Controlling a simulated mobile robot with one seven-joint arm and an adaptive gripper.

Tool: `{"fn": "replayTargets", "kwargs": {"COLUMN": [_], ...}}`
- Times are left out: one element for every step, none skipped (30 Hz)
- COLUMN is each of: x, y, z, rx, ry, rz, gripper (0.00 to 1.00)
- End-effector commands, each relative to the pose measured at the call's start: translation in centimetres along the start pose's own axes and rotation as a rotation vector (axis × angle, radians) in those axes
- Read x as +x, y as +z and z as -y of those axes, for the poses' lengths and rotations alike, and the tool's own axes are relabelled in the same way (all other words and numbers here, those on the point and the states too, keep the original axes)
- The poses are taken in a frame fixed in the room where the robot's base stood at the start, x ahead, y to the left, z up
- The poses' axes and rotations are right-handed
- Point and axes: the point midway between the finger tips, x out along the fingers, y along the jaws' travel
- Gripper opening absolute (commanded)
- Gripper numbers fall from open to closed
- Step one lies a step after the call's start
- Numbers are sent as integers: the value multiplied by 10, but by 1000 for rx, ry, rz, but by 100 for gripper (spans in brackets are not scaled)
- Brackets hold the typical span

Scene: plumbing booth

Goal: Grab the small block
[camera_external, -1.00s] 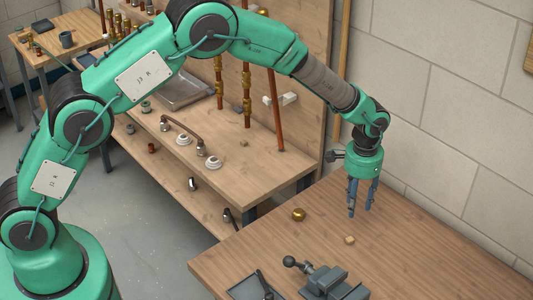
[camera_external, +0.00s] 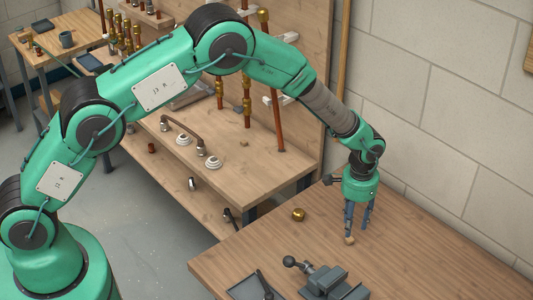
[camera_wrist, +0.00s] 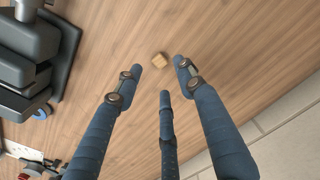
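The small block (camera_external: 349,240) is a light wooden cube on the wooden bench. In the wrist view the block (camera_wrist: 159,59) lies just beyond the fingertips, between the left and right fingers. My gripper (camera_external: 357,229) points down above the bench, with its blue fingertips close to the block. In the wrist view the three fingers of my gripper (camera_wrist: 158,72) are spread apart with nothing between them. A finger partly overlaps the block's top in the external view, and I cannot tell whether they touch.
The bench right of the block is clear. A block wall (camera_external: 440,130) rises behind.

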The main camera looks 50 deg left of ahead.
Motion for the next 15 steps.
{"fn": "replayTargets", "kwargs": {"x": [3,4,4,5,5,5,5,5,5,5,5,5,6,6,7], "y": [0,0,0,0,0,0,0,0,0,0,0,0,0,0,0], "z": [0,0,0,0,0,0,0,0,0,0,0,0,0,0,0], "rx": [0,0,0,0,0,0,0,0,0,0,0,0,0,0,0], "ry": [0,0,0,0,0,0,0,0,0,0,0,0,0,0,0], "rz": [0,0,0,-1,-1,-1,-1,0,0,0,0,0,0,0,0], "gripper": [39,39,39,39,39,39,39,39,39,39,39,39,39,39,39]}}
